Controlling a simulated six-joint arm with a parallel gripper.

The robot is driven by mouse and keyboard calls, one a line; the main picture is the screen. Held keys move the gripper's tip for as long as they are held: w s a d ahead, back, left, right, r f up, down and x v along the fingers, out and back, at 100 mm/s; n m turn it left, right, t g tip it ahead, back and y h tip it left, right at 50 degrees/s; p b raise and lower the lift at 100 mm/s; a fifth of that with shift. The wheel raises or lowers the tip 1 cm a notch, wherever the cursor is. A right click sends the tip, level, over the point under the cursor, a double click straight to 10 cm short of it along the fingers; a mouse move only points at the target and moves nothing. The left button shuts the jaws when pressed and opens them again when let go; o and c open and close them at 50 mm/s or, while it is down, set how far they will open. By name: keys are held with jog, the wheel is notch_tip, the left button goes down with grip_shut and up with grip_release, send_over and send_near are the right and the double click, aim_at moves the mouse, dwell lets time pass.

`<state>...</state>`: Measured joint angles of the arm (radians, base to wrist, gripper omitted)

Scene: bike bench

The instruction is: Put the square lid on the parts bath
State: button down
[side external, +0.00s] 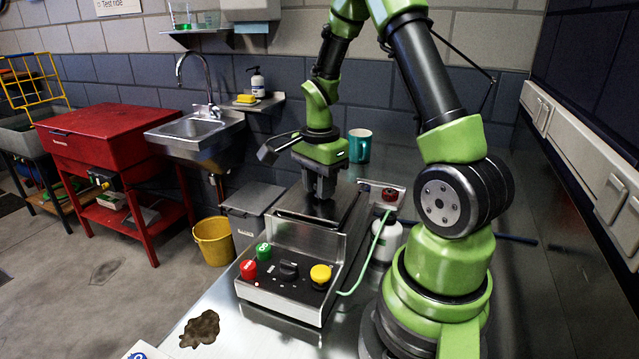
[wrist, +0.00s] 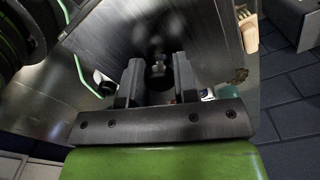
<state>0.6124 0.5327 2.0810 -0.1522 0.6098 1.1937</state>
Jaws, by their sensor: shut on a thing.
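My gripper (side external: 321,193) points down over the parts bath (side external: 292,303), a steel box with a sloped control panel at its front. In the wrist view the two fingers (wrist: 157,85) are shut on the dark knob of the square lid (wrist: 205,30), a flat brushed-metal plate. In the side view the lid (side external: 345,197) is at the top of the bath, under my gripper. A dark strip shows along the front of the bath's top. I cannot tell whether the lid rests on the rim or is just above it. The fingers partly hide the knob.
A teal mug (side external: 360,146) stands behind the bath. A dark stain (side external: 200,329) lies on the front left of the bench. A grey bin (side external: 252,203) stands left.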

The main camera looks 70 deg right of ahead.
jog(key=shift+f, duration=0.6)
dwell(0.6)
jog(key=c, duration=0.8)
grip_release()
notch_tip(320, 180, up, 9)
jog(key=shift+r, duration=0.5)
jog(key=shift+a+r, duration=0.15)
jog(key=s+a+r+n+t+y, duration=0.1)
jog(key=s+a+r+n+t, duration=0.2)
jog(key=a+n, duration=0.6)
jog(key=s+a+r+n+t+y, duration=0.1)
jog(key=s+a+r+n+t, duration=0.3)
jog(key=a+n, duration=0.5)
jog(key=shift+s+a+r+n, duration=0.15)
jog(key=shift+s+r+n, duration=0.15)
jog(key=shift+s+r, duration=0.5)
